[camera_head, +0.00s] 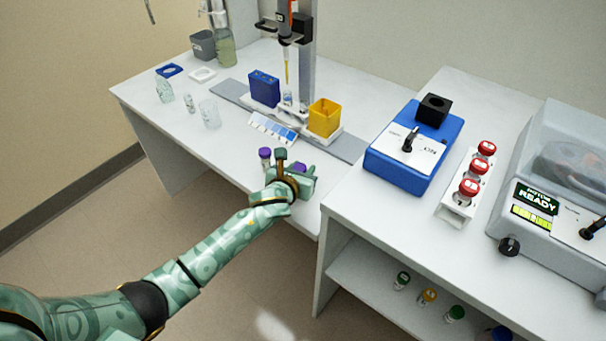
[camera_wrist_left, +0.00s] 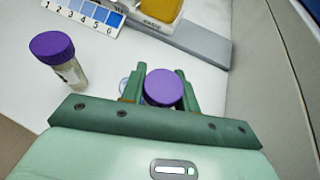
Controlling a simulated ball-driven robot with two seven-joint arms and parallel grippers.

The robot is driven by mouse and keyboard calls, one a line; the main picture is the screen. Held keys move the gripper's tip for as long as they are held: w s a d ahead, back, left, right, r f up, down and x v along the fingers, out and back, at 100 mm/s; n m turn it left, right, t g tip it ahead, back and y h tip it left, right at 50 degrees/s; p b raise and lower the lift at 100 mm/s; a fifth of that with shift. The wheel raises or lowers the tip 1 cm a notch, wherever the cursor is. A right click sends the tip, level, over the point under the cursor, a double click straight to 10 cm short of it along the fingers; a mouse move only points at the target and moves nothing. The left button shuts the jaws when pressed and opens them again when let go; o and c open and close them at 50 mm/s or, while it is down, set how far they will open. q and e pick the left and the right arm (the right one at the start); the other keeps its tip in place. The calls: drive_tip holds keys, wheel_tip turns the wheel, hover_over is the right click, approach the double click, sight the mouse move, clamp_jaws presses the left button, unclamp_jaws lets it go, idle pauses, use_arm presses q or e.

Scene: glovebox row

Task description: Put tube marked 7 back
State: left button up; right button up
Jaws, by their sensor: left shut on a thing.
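My left gripper (camera_head: 297,168) is at the front right of the lower white bench, beside the step to the taller counter. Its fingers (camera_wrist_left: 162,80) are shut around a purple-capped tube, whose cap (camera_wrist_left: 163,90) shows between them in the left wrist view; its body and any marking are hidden. A second purple-capped tube (camera_wrist_left: 52,50) stands apart to the left; it also shows in the head view (camera_head: 265,153). Its label is too small to read. A white rack (camera_head: 455,208) on the taller counter holds red-capped tubes (camera_head: 479,166). I cannot read a 7 on any tube.
Behind the gripper are a numbered colour card (camera_head: 272,129), a yellow box (camera_head: 324,117) and a blue box (camera_head: 264,88). A blue device (camera_head: 400,170) and a centrifuge (camera_head: 560,180) stand on the counter. Several capped vials (camera_head: 428,296) stand on the shelf below.

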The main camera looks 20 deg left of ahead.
use_arm(q)
drive_tip(key=shift+f, duration=0.25)
drive_tip(key=o, duration=0.6)
drive_tip(key=shift+f, duration=0.2)
drive_tip(key=o, duration=0.4)
use_arm(e)
drive_tip(key=shift+d+f, duration=0.1)
drive_tip(key=shift+f, duration=0.15)
use_arm(q)
drive_tip(key=shift+r, duration=0.1)
drive_tip(key=shift+r, duration=0.2)
drive_tip(key=p+v, duration=0.5)
drive_tip(key=v, duration=0.7)
drive_tip(key=shift+s+f, duration=0.1)
drive_tip(key=shift+f, duration=0.05)
use_arm(e)
drive_tip(key=r, duration=0.1)
drive_tip(key=w+r, duration=0.1)
drive_tip(key=r, duration=0.3)
drive_tip(key=shift+w, duration=0.3)
